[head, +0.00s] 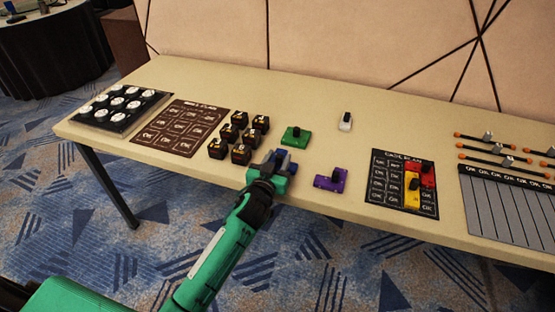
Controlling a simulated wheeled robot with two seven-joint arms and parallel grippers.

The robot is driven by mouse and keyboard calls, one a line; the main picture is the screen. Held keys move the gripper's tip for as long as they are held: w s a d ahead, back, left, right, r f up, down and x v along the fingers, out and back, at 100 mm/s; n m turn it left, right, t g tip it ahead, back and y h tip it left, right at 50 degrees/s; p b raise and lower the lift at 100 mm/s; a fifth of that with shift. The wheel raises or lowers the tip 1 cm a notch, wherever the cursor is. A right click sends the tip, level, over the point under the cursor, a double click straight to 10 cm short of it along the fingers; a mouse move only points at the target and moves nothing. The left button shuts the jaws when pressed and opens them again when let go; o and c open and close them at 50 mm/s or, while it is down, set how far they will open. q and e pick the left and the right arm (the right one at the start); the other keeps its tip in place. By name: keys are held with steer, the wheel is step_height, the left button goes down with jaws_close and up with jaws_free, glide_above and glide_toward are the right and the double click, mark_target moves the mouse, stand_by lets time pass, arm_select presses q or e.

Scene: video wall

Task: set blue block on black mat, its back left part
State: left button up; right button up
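The blue block (282,155) is small with a dark top, near the table's front edge. My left gripper (279,164) is at it, with fingers around it that hide most of it. I cannot tell whether the fingers are closed on it or whether it is off the table. The black mat (379,187) lies to the right, printed with a grid of cells. A red block (428,173) and a yellow block (411,196) are on its right part. Its back left part is bare. My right gripper is not in view.
Several dark cubes (218,149) and a brown mat (158,139) are left. Sliders (487,137) are at right. A padded wall is behind.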

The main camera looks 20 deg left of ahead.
arm_select(q)
steer(key=shift+r, duration=0.15)
steer(key=shift+s, duration=0.95)
steer(key=s, duration=0.9)
steer(key=s+a+f+g+y, duration=0.1)
steer(key=s+f+g, duration=0.25)
steer(key=f, duration=0.35)
steer(key=s+a+f+g, duration=0.2)
steer(key=s+f+g, duration=0.1)
steer(key=s+f, duration=0.3)
steer(key=s+d+f+m+g+h, duration=0.1)
steer(key=s+f+g, duration=0.7)
steer(key=s+f, duration=0.6)
steer(key=s, duration=0.3)
steer(key=shift+d+m+g, duration=0.3)
steer(key=shift+g, duration=0.05)
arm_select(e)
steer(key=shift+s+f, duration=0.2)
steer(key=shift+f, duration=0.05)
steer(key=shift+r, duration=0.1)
